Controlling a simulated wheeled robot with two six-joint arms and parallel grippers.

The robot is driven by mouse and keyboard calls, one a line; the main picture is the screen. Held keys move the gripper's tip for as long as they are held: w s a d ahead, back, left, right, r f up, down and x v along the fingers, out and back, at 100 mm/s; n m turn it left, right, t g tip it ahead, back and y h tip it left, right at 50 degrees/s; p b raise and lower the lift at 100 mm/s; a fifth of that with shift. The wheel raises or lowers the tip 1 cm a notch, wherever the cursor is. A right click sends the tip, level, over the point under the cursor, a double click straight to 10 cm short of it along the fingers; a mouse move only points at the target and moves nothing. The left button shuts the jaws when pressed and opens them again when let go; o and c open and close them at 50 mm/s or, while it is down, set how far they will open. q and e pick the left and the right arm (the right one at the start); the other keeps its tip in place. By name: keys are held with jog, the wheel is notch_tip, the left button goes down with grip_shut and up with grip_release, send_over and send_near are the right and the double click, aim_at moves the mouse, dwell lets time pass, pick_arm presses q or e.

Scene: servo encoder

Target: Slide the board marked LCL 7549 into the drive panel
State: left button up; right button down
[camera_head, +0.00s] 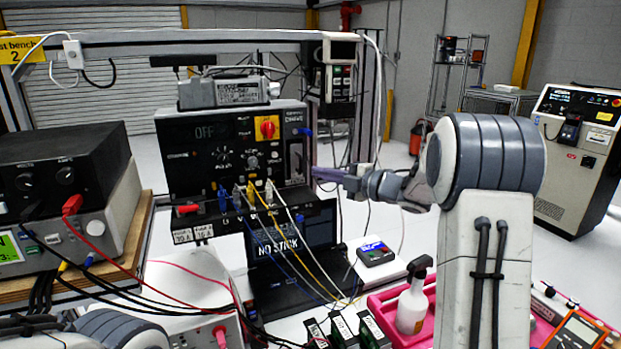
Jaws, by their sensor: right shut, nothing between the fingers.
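The drive panel (205,150) is a black box with an OFF display, knobs and a red-and-yellow switch, standing on the bench in the middle left. A tall narrow slot area (297,158) is at its right end; I cannot tell whether a board sits in it. My right gripper (318,173) is shut and empty, its purple-grey fingertips just right of this slot area, pointing left. I cannot tell if they touch the panel. Several dark boards or modules (344,330) stand at the bottom edge, partly cut off. The mark LCL 7549 is not readable anywhere. My left gripper is out of view.
Yellow, blue and white leads (268,232) hang from the panel front over a black laptop (300,245) marked NO STICK. A white spray bottle (411,300) stands in a pink tray (388,300). Stacked instruments (65,180) fill the left. A small blue-topped device (375,254) lies near the laptop.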

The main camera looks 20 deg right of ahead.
jog(key=s+d+f+n+g+y, duration=0.2)
jog(key=s+d+n+y, duration=0.15)
jog(key=s+d, duration=0.25)
jog(key=n+p, duration=0.1)
jog(key=p, duration=0.6)
send_near(292, 158)
jog(key=a+f, duration=0.2)
jog(key=a, duration=0.1)
jog(key=shift+w+a+f, duration=0.15)
jog(key=shift+a+f, duration=0.15)
jog(key=shift+w+f, duration=0.1)
jog(key=shift+w, duration=0.15)
